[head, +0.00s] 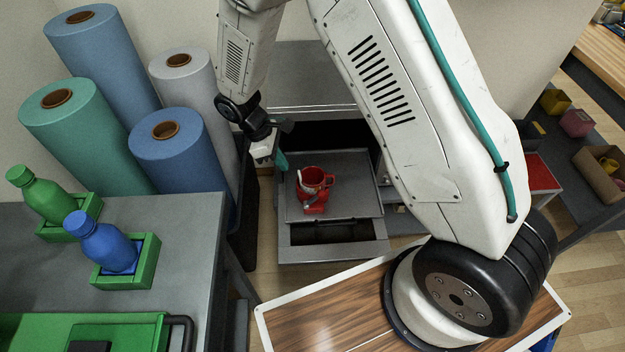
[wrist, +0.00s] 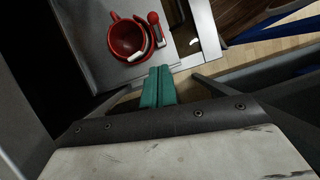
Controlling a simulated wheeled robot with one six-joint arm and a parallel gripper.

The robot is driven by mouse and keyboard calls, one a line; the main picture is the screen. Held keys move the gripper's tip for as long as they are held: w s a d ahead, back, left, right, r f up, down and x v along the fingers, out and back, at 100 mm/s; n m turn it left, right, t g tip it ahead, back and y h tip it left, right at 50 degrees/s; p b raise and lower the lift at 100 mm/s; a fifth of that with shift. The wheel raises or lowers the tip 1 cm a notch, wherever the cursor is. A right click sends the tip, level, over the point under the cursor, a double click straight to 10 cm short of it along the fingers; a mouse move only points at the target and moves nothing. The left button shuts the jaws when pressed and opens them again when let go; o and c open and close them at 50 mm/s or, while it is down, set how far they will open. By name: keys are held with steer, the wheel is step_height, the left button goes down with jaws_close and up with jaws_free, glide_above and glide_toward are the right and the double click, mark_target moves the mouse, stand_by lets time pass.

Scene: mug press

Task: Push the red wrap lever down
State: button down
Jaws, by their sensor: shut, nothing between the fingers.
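A red mug (head: 311,174) stands on the grey tray (head: 345,197) of the press, and it also shows in the wrist view (wrist: 124,40). Beside it is a small red lever-like part with a rounded end (wrist: 153,18), on a pale base; in the head view a red part (head: 315,208) sits just in front of the mug. I take this to be the red wrap lever; its exact tilt is hard to tell. My gripper (head: 281,161) is left of the mug, with its teal fingers (wrist: 158,85) shut and empty, apart from both mug and lever.
Tall blue, green and grey rolls (head: 183,150) stand left of the press. A grey table with a green bottle (head: 45,196) and a blue bottle (head: 101,243) is at the front left. The press housing (head: 315,80) rises behind the tray. My arm crosses the right side.

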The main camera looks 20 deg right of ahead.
glide_toward(317, 196)
step_height(317, 196, down, 3)
steer(key=a, duration=0.2)
steer(key=d+f, duration=0.1)
steer(key=s+d+f, duration=0.1)
steer(key=d, duration=0.1)
steer(key=shift+d, duration=0.15)
steer(key=shift+s+d, duration=0.1)
steer(key=shift+d, duration=0.1)
